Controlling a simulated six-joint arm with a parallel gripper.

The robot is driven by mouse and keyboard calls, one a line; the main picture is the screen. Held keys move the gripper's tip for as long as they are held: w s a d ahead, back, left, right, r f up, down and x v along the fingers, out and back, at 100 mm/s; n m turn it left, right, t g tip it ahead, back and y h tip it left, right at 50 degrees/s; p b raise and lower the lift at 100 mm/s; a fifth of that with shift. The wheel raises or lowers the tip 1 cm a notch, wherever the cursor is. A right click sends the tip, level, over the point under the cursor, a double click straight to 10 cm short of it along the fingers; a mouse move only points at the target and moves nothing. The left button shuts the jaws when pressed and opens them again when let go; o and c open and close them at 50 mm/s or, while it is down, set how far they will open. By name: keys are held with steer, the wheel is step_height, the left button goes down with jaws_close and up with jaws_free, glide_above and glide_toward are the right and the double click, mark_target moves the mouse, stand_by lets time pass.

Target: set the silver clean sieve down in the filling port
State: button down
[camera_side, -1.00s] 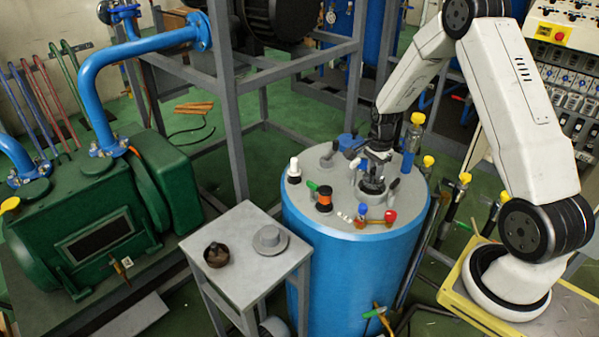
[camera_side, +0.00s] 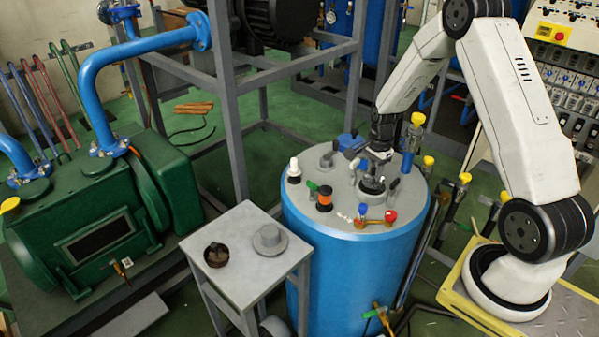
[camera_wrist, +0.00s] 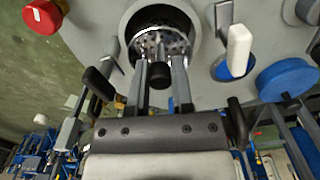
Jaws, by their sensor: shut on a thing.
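The silver clean sieve (camera_wrist: 162,42) is a perforated metal basket with a dark knob in the wrist view. It lies within the round mouth of the filling port (camera_wrist: 133,22); whether it touches the bottom or rim cannot be told. My gripper (camera_wrist: 162,84) is shut on the sieve's knob. In the side view my gripper (camera_side: 377,156) points down over the filling port (camera_side: 371,188) on top of the blue tank (camera_side: 345,265). The sieve is mostly hidden there by the gripper and the port wall.
A dark, dirty-looking round sieve (camera_side: 216,255) and a grey lid (camera_side: 269,241) rest on the small table (camera_side: 240,225) left of the tank. Fittings crowd the tank top: an orange-black piece (camera_side: 324,199), a white-topped one (camera_side: 294,170), red and blue valve handles (camera_side: 389,216).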

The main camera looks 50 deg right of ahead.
mark_target(373, 179)
steer(key=shift+f, duration=1.95)
stand_by(3.5)
jaws_free()
stand_by(0.3)
steer(key=shift+r, duration=0.2)
stand_by(0.3)
steer(key=shift+r, duration=3.35)
